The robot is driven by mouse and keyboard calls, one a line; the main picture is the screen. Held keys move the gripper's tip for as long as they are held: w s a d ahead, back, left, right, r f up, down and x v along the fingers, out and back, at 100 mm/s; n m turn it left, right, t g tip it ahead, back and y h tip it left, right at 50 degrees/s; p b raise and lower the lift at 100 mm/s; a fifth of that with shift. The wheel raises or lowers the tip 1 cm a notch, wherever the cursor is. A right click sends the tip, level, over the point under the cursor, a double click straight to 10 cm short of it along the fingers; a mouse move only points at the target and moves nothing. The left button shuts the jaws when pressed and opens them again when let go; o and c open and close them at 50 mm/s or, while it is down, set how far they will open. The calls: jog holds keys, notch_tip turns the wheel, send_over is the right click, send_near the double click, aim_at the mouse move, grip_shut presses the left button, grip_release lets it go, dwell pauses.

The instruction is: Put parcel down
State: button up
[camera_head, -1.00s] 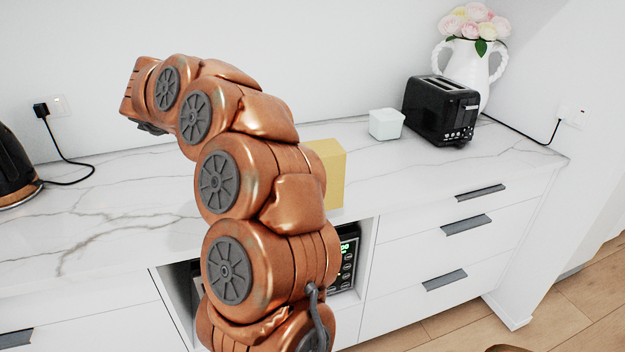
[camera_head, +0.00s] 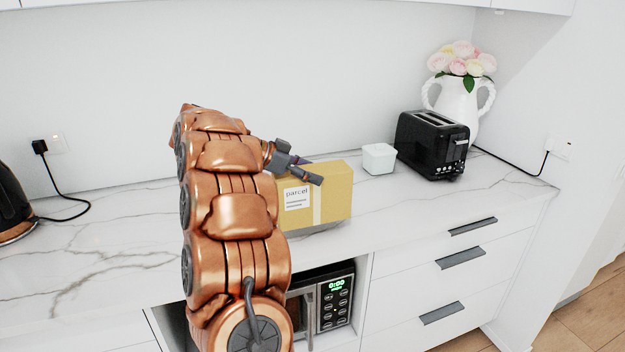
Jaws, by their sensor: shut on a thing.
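The parcel (camera_head: 333,196) is a tan box with a white label reading "parcel" and a pale tape strip. It is upright at the countertop (camera_head: 400,207), right of my arm; whether its base touches the counter is hard to tell. My gripper (camera_head: 308,170) is at the parcel's top left part, with a dark finger across its upper front. It is shut on the parcel. My arm hides the parcel's left side, and the far finger is mostly hidden.
A small white container (camera_head: 379,159), a black toaster (camera_head: 433,145) and a white flower vase (camera_head: 458,105) stand right of the parcel. A dark kettle (camera_head: 12,205) is at far left. A microwave (camera_head: 332,304) sits below the counter.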

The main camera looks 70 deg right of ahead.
jog(key=shift+d, duration=0.95)
jog(key=shift+f+p, duration=0.3)
jog(key=shift+f, duration=1.6)
jog(key=o, duration=1.8)
jog(key=shift+a, duration=0.1)
jog(key=shift+c, duration=0.2)
jog(key=b+v, duration=0.1)
jog(key=v, duration=0.9)
jog(key=shift+w+a, duration=0.1)
jog(key=shift+w, duration=0.1)
jog(key=shift+v, duration=0.85)
